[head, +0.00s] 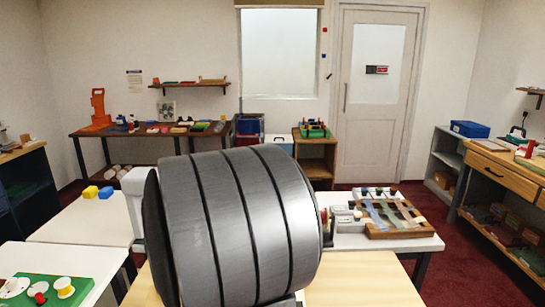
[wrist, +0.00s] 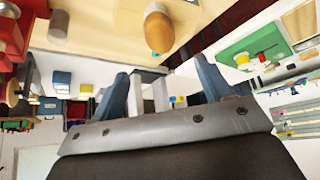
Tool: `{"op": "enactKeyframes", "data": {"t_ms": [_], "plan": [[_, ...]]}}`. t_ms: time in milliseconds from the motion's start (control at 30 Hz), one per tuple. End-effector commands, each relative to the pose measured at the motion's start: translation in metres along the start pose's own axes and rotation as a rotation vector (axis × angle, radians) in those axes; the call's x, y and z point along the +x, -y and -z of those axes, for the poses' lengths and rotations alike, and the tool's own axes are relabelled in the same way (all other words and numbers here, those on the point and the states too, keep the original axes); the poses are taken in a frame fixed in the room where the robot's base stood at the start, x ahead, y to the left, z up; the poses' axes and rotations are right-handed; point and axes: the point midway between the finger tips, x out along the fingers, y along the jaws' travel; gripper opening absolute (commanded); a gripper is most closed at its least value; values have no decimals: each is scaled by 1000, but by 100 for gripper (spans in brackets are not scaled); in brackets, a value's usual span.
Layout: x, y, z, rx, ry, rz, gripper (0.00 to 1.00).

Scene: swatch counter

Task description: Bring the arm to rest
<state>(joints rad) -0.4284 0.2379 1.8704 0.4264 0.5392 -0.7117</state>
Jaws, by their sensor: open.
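My gripper (wrist: 162,78) shows in the wrist view with its two blue fingers spread wide apart. Nothing is held between them, and they point into the room over open space. In the head view a large dark grey ribbed part of my own arm fills the centre foreground, and the gripper is hidden there. The wrist view is turned over, with the light wood counter (wrist: 110,25) along its top. A tan rounded piece with a teal end (wrist: 158,28) is on that counter, apart from the fingers.
A green mat (head: 70,286) with white spools lies at front left. Yellow and blue blocks (head: 98,192) sit on a white table (head: 70,225). A wooden frame with coloured strips (head: 375,232) stands on the right-hand white table. Red carpet (head: 455,270) is clear farther right.

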Motion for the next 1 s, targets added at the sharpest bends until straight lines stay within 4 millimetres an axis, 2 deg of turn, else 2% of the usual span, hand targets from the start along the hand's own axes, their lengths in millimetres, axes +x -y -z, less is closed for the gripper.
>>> {"op": "enactKeyframes", "data": {"t_ms": [33,100,833,1000], "plan": [[-4,0,0,0,0,0,71],[12,0,-1,0,5,2,71],[121,0,-2,-1,3,1,71],[89,0,19,-4,-5,-1,71]]}}
